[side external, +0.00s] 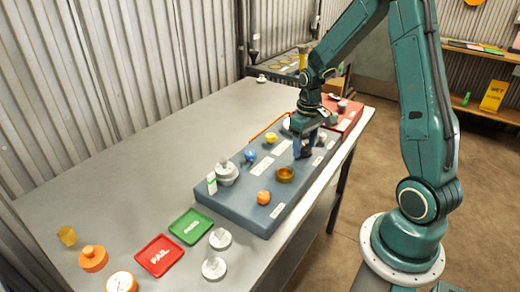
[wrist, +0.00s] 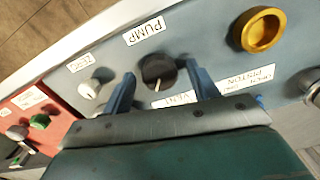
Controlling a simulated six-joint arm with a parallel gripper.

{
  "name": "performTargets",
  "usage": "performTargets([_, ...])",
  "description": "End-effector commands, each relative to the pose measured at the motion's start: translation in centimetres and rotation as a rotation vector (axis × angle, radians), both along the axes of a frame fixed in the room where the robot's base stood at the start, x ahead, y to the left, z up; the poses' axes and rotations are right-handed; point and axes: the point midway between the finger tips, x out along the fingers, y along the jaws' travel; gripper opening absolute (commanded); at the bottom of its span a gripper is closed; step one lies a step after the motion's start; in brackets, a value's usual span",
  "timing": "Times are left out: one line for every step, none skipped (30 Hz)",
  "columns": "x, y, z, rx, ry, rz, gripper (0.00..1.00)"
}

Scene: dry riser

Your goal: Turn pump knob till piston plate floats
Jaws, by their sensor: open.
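The black pump knob (wrist: 158,70) with a pale pointer line sits on the blue-grey panel beside the PUMP label (wrist: 144,31). My gripper (wrist: 160,72) is open, with one blue finger on each side of the knob. I cannot tell whether the fingers touch it. In the side view my gripper (side external: 303,150) is low over the panel (side external: 240,203) and largely hides the knob. A grey stepped round piece (side external: 227,173), possibly the piston plate, stands at the panel's left end. I cannot tell whether it floats. A PISTON label (wrist: 246,80) is partly covered by my gripper.
A brass cup (wrist: 262,29) is near the knob. A pale ZERO knob (wrist: 89,88) is close to the left finger. A red box (side external: 346,112) adjoins the panel. Red FAIL (side external: 159,256) and green (side external: 190,227) trays lie to the left.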

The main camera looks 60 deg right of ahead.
Motion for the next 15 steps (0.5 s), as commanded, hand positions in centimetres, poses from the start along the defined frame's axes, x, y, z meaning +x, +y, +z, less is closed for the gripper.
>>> performTargets([-0.01,0.00,-0.04,0.000,0.000,0.000,0.59])
performTargets([-0.01,0.00,-0.04,0.000,0.000,0.000,0.59])
performTargets([-0.01,0.00,-0.03,0.000,0.000,0.000,0.59])
performTargets([-0.01,0.00,-0.03,0.000,0.000,0.000,0.59])
performTargets([-0.01,0.00,-0.02,0.000,0.000,0.000,0.59])
performTargets([-0.01,0.00,-0.02,0.000,0.000,0.000,0.59])
performTargets([-0.01,0.00,-0.02,0.000,0.000,0.000,0.54])
performTargets([-0.01,0.00,-0.02,0.000,0.000,0.000,0.48])
performTargets([-0.01,0.00,-0.01,0.000,0.000,0.000,0.40])
performTargets([-0.01,0.00,-0.01,0.000,0.000,0.000,0.34])
performTargets([-0.01,0.00,-0.01,0.000,0.000,0.000,0.28])
performTargets([-0.01,0.00,-0.01,0.000,0.000,0.000,0.20])
performTargets([0.00,0.00,0.00,0.000,0.000,0.000,0.15])
performTargets([0.00,0.00,0.00,0.000,0.000,0.000,0.15])
performTargets([0.00,0.00,0.00,0.000,0.000,0.000,0.15])
